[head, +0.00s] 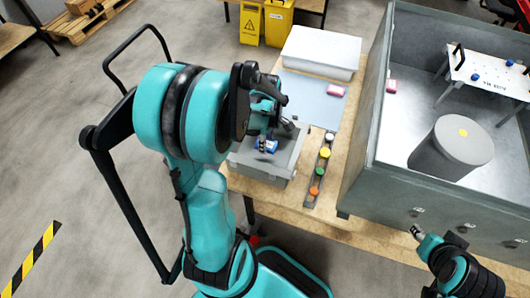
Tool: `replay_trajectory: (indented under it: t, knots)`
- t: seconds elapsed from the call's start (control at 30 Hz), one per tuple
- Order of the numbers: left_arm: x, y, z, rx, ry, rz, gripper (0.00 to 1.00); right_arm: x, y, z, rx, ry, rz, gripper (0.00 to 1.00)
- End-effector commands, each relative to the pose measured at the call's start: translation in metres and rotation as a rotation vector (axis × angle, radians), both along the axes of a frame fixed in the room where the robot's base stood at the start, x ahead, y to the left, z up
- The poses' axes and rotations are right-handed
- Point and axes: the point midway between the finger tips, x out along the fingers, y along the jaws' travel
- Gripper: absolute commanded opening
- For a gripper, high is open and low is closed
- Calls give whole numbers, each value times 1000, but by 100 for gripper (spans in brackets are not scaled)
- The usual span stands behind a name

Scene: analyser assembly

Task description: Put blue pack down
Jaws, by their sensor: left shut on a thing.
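A small blue pack (271,146) is at the fingertips of my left gripper (268,140), over the top of a grey box (262,175) on the wooden table. My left gripper points down and is shut on the blue pack. Part of the pack is hidden by the fingers, and I cannot tell whether it touches the box. My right gripper (416,233) is at the lower right, by the front of the large grey enclosure, away from the pack. Its fingers are too small to read.
A strip with coloured round caps (319,170) lies right of the grey box. Behind are a light mat (308,104), a pink pack (336,90) and a white bin (322,52). The walled enclosure (365,120) at right holds a grey cylinder (450,148) and a white rack (490,75).

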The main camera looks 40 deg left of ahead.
Motion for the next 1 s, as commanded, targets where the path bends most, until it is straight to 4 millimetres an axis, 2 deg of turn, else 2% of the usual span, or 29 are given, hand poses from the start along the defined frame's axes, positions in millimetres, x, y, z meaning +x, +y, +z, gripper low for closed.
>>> replay_trajectory:
  t: [0.03,0.23,0.4,0.8,0.83,0.9,1.0]
  knots:
    - [0,0,-10,0,0,0,15,0,0,-6,0,0,0,40]
    - [0,0,-26,0,0,0,15,0,0,-12,0,0,0,40]
    - [1,0,-51,0,0,0,15,0,0,-25,0,0,0,40]
    - [0,0,-57,0,0,0,15,0,0,-28,0,0,0,40]
    - [0,0,-57,0,0,0,47,0,0,-28,0,0,0,40]
    - [0,0,-56,0,0,0,65,0,0,-27,0,0,0,40]
    - [0,0,-56,0,0,0,65,0,0,-27,0,0,0,40]
